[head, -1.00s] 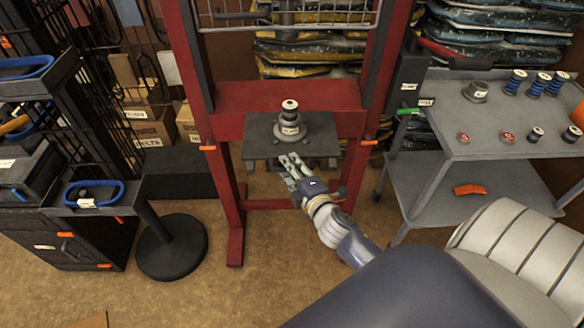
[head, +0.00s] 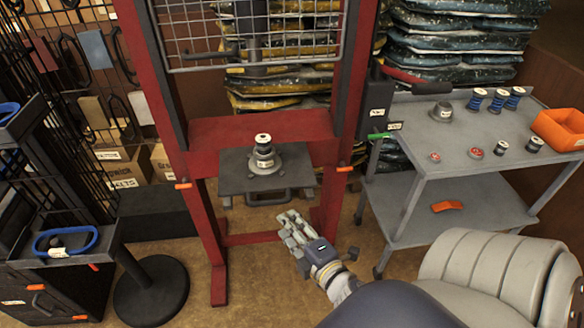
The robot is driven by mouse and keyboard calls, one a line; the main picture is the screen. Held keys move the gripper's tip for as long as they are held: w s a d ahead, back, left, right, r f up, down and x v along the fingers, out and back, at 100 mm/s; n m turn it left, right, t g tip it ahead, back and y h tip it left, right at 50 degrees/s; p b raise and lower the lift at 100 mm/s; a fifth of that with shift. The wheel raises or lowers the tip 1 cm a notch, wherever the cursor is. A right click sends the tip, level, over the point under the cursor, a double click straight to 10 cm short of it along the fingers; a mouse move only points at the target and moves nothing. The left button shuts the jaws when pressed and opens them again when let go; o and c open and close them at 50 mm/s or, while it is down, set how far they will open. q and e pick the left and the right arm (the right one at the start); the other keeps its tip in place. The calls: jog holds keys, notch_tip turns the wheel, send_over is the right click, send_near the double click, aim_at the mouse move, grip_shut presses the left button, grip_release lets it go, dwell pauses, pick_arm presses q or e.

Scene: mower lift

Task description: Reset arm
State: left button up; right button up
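My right gripper (head: 291,230) is in the head view, in front of and below the press plate (head: 235,181). It is clear of the plate. Its fingers look close together, but I cannot tell whether they are open or shut, and I see nothing held in it. A grey stepped part with a pale top (head: 264,156) stands upright on the press plate, inside the red press frame (head: 210,131). My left gripper is not in view.
A grey cart (head: 470,130) on the right holds blue spools, small parts and an orange bin (head: 560,128). A black round-based stand (head: 152,290) is at lower left. A wire guard (head: 250,35) hangs in the press. The floor before the press is open.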

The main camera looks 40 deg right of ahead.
dwell(0.6)
jog(key=s+a+f+m+g+y, duration=0.1)
jog(key=s+a+f+m+g, duration=0.15)
jog(key=f, duration=0.85)
jog(key=s+a+f+m+g, duration=0.15)
jog(key=s+f, duration=0.25)
jog(key=f, duration=0.7)
jog(key=s+a+f+m+g+y, duration=0.1)
jog(key=s+f+m+g, duration=0.25)
jog(key=f, duration=0.75)
jog(key=s+a+f+m+g, duration=0.1)
jog(key=s+f+m+g, duration=0.1)
jog(key=s+f, duration=0.6)
jog(key=s+a+f+m+g, duration=0.1)
jog(key=s+f+m+g, duration=0.2)
jog(key=s, duration=1.1)
notch_tip(320, 180, down, 5)
jog(key=shift+s+r+g, duration=0.1)
jog(key=shift+s+g, duration=0.2)
jog(key=shift+g, duration=0.75)
